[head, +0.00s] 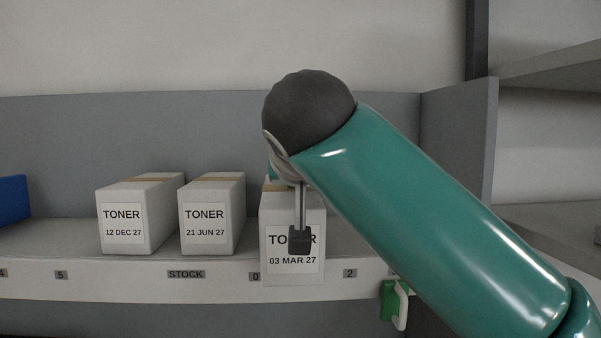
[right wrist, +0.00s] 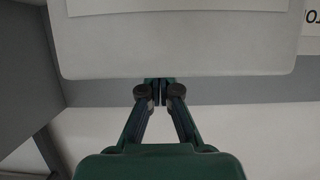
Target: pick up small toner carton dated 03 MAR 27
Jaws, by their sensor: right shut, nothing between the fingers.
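The small white toner carton dated 03 MAR 27 (head: 282,272) is the rightmost of three on the shelf. It is upright, and its front reaches down over the shelf's front strip. My right gripper (head: 300,240) is in front of its label and hides part of the word TONER. In the right wrist view, the gripper (right wrist: 160,88) is shut and empty, with its fingertips by the edge of a pale carton (right wrist: 180,45). I cannot tell whether they touch it. My left gripper is out of view.
Cartons dated 12 DEC 27 (head: 124,230) and 21 JUN 27 (head: 205,232) stand to the left on the shelf (head: 70,235). A blue object (head: 12,200) is at the far left. A green and white item (head: 392,303) hangs at the shelf front. A grey side panel (head: 460,145) stands right.

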